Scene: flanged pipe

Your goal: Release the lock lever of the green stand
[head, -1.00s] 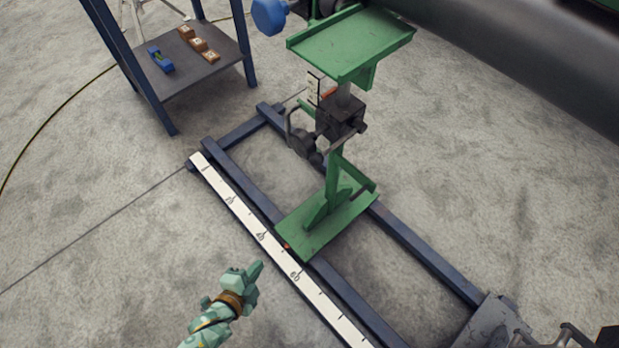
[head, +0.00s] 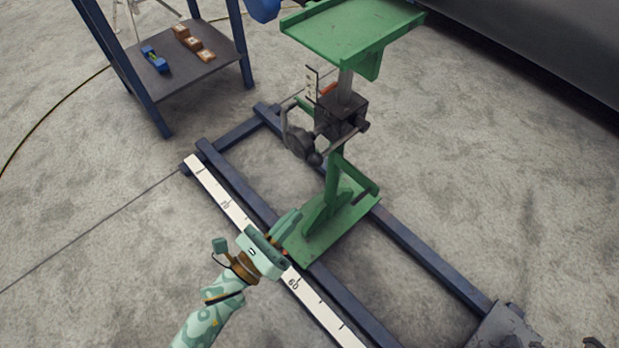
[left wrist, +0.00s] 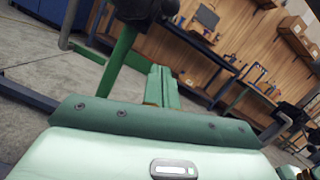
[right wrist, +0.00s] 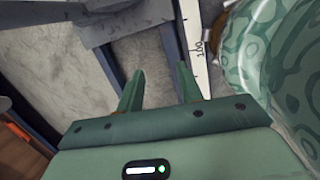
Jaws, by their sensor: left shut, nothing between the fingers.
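The green stand (head: 330,205) stands upright on the dark rails, with a flat tray (head: 350,32) on top and a dark clamp block (head: 341,115) on its post. A small orange-red part (head: 327,89) shows beside the post; I cannot tell whether it is the lock lever. A dark crank (head: 299,138) sits left of the block. My left gripper (head: 289,222) is shut and empty, over the scale beside the stand's foot, and partly hides the foot's near edge. Its closed fingers (left wrist: 161,87) show in the left wrist view. My right gripper (right wrist: 158,86) is open and empty.
A white scale strip (head: 216,192) runs along the near rail (head: 238,185). A blue-legged shelf (head: 205,68) with small blocks stands at the upper left. A large dark pipe (head: 520,50) lies at the upper right. The floor at the left is clear.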

